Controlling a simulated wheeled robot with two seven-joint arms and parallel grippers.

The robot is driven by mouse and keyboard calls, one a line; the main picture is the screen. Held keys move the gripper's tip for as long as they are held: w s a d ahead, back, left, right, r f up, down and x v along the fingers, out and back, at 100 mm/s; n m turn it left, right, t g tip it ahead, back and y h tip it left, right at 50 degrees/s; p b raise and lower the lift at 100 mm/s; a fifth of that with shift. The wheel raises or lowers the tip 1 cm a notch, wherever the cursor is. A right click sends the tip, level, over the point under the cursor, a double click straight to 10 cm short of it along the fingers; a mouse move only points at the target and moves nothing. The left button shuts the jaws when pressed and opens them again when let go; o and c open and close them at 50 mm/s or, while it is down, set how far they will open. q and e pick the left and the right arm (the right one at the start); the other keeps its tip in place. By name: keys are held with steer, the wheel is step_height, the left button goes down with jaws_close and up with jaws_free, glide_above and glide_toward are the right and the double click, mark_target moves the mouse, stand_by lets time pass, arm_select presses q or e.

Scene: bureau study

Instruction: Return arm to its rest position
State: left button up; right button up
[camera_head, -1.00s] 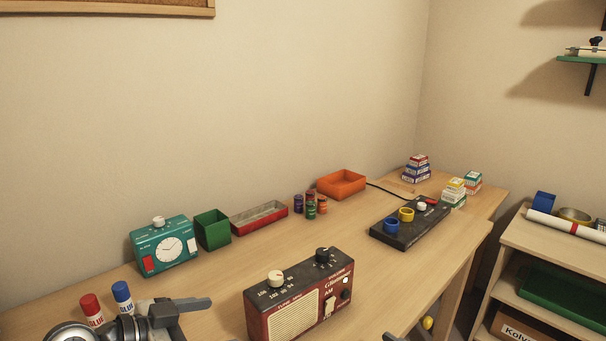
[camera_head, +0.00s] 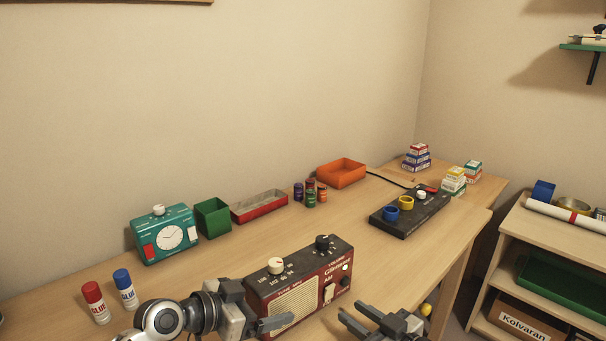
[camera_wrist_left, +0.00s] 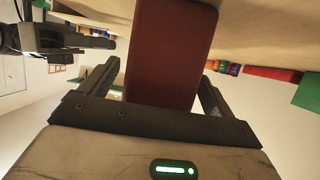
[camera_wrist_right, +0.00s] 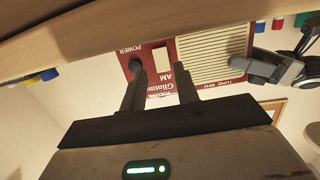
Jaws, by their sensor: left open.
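My left gripper (camera_head: 262,308) is at the left end of the red radio (camera_head: 318,288) in the head view. Its fingers are apart. In the left wrist view, the radio's plain dark red end (camera_wrist_left: 170,55) shows between and beyond the fingers (camera_wrist_left: 160,85); I cannot tell whether they touch it. My right gripper (camera_head: 362,318) is low in the head view, just right of and in front of the radio. In the right wrist view its fingers (camera_wrist_right: 160,88) are apart and empty, with the radio's front (camera_wrist_right: 205,62) behind them. The radio stands upright on the desk.
Red and blue glue sticks (camera_head: 124,290) stand beside my left arm. A black panel (camera_head: 412,214) lies right.

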steer(key=shift+w+a, duration=0.35)
steer(key=shift+w, duration=0.05)
